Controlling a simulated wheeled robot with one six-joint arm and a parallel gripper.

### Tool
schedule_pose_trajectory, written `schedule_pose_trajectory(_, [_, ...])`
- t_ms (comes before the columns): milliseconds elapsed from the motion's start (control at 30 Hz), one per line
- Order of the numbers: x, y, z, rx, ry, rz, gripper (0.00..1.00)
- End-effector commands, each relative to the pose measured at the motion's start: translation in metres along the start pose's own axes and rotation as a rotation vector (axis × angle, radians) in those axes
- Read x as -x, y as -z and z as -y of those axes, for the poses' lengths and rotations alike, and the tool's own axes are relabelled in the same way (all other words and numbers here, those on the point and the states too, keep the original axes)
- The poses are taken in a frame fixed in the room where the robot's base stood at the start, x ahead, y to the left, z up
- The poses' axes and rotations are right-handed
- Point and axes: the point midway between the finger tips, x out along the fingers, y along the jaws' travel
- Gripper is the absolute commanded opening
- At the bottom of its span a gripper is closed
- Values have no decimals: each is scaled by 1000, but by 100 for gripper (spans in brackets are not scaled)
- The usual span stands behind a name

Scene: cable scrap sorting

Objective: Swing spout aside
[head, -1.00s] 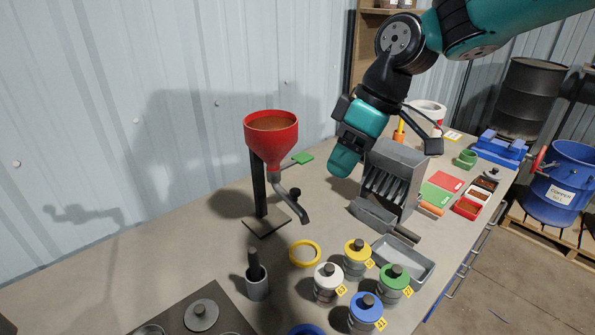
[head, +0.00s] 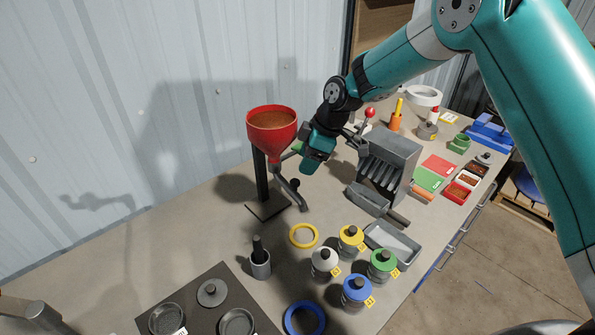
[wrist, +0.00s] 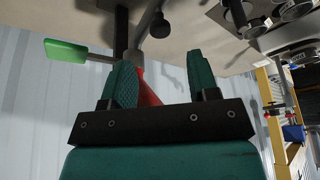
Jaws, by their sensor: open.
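The red hopper (head: 272,135) stands on a dark post over a square base plate, with brown material inside. Its grey spout (head: 290,188) slopes down to the right, with a black knob (head: 295,182) beside it. My gripper (head: 309,166) is just right of the hopper's lower cone, above the spout's upper part. In the wrist view its teal fingers (wrist: 162,82) are apart and empty, with part of the red hopper (wrist: 147,88) behind them. The green tab (wrist: 66,50) is left of the fingers there; in the head view my gripper mostly hides it.
A grey slotted riffle box (head: 388,165) stands right of my gripper. A yellow ring (head: 303,235), several lidded jars (head: 351,240) and a pestle in a cup (head: 260,262) stand in front. The bench around the spout's outlet is clear.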

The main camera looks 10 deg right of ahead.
Motion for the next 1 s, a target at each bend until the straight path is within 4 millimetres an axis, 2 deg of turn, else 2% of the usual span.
schedule_pose_trajectory(200, [-42,1,2,1,4,2,55])
schedule_pose_trajectory(333, [-59,1,1,0,2,2,55])
schedule_pose_trajectory(500, [-69,0,0,0,0,1,55])
schedule_pose_trajectory(767, [-70,0,0,0,-1,1,55])
schedule_pose_trajectory(1000, [-70,0,0,-1,-1,0,0])
